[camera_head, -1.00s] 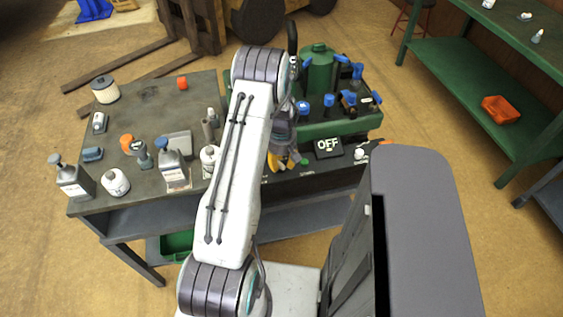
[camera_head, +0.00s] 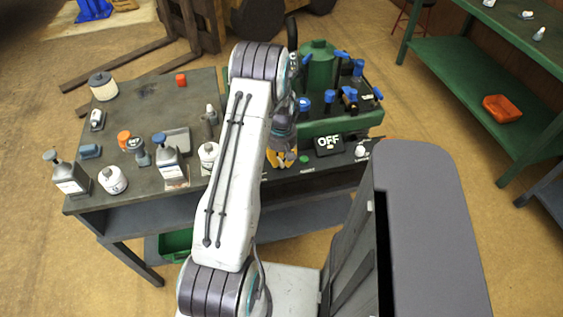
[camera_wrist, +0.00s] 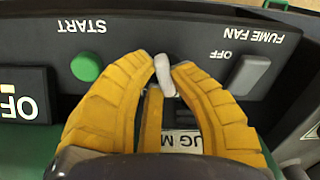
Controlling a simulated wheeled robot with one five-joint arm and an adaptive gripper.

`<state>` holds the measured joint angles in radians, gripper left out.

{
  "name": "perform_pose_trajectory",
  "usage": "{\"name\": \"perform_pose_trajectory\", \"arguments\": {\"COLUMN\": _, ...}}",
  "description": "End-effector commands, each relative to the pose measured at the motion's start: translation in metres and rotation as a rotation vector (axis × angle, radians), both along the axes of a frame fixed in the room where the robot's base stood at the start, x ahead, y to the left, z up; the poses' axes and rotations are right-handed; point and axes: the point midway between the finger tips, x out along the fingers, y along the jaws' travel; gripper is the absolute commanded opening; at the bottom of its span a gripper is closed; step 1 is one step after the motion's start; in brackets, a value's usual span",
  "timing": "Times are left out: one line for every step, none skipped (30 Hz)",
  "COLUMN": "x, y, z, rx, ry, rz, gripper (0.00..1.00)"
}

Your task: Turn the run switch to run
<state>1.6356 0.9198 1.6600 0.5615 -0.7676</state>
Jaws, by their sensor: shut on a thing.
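My gripper (camera_wrist: 164,70) has its yellow fingers closed on a pale lever switch (camera_wrist: 164,78) on the dark control panel (camera_wrist: 120,40) in the wrist view. I take this lever for the run switch. It looks slightly tilted, and no RUN label is readable beside it. A plate partly reading "UG M" (camera_wrist: 182,142) shows between the fingers. In the head view my gripper (camera_head: 281,160) is at the panel's front, left of the green START button (camera_head: 304,159); the lever is hidden there. The black display (camera_head: 328,143) reads OFF.
The grey FUME FAN switch (camera_wrist: 250,75), marked OFF, stands close beside one finger; the START button (camera_wrist: 87,66) is on the other side. Green bench equipment (camera_head: 320,68) with blue-handled valves rises behind. Bottles and a white jar (camera_head: 112,180) stand on the bench's left.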

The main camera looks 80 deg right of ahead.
Motion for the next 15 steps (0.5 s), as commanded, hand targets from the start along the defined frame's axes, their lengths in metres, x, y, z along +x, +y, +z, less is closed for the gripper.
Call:
{"name": "perform_pose_trajectory", "arguments": {"x": -0.0003, "y": 0.0000, "z": -0.0046, "rx": -0.001, "ry": 0.000, "rz": -0.043, "gripper": 0.00}}
{"name": "perform_pose_trajectory", "arguments": {"x": -0.0003, "y": 0.0002, "z": -0.0047, "rx": 0.000, "ry": 0.000, "rz": -0.071, "gripper": 0.00}}
{"name": "perform_pose_trajectory", "arguments": {"x": -0.0005, "y": 0.0004, "z": -0.0045, "rx": 0.000, "ry": 0.000, "rz": -0.109, "gripper": 0.00}}
{"name": "perform_pose_trajectory", "arguments": {"x": -0.0006, "y": 0.0004, "z": -0.0044, "rx": -0.001, "ry": 0.000, "rz": -0.138, "gripper": 0.00}}
{"name": "perform_pose_trajectory", "arguments": {"x": -0.0007, "y": 0.0005, "z": -0.0044, "rx": -0.001, "ry": 0.000, "rz": -0.167, "gripper": 0.00}}
{"name": "perform_pose_trajectory", "arguments": {"x": -0.0007, "y": 0.0007, "z": -0.0045, "rx": -0.001, "ry": 0.000, "rz": -0.205, "gripper": 0.00}}
{"name": "perform_pose_trajectory", "arguments": {"x": -0.0007, "y": 0.0008, "z": -0.0045, "rx": -0.001, "ry": 0.000, "rz": -0.233, "gripper": 0.00}}
{"name": "perform_pose_trajectory", "arguments": {"x": -0.0008, "y": 0.0010, "z": -0.0043, "rx": -0.001, "ry": -0.001, "rz": -0.262, "gripper": 0.00}}
{"name": "perform_pose_trajectory", "arguments": {"x": -0.0009, "y": 0.0012, "z": -0.0040, "rx": -0.001, "ry": -0.001, "rz": -0.299, "gripper": 0.00}}
{"name": "perform_pose_trajectory", "arguments": {"x": -0.0009, "y": 0.0014, "z": -0.0040, "rx": 0.000, "ry": 0.000, "rz": -0.328, "gripper": 0.00}}
{"name": "perform_pose_trajectory", "arguments": {"x": -0.0009, "y": 0.0016, "z": -0.0040, "rx": 0.000, "ry": 0.000, "rz": -0.356, "gripper": 0.00}}
{"name": "perform_pose_trajectory", "arguments": {"x": -0.0010, "y": 0.0018, "z": -0.0040, "rx": 0.000, "ry": 0.000, "rz": -0.393, "gripper": 0.00}}
{"name": "perform_pose_trajectory", "arguments": {"x": -0.0011, "y": 0.0019, "z": -0.0039, "rx": 0.000, "ry": 0.000, "rz": -0.421, "gripper": 0.00}}
{"name": "perform_pose_trajectory", "arguments": {"x": -0.0010, "y": 0.0020, "z": -0.0038, "rx": 0.000, "ry": 0.000, "rz": -0.448, "gripper": 0.00}}
{"name": "perform_pose_trajectory", "arguments": {"x": -0.0011, "y": 0.0022, "z": -0.0035, "rx": 0.000, "ry": 0.000, "rz": -0.482, "gripper": 0.00}}
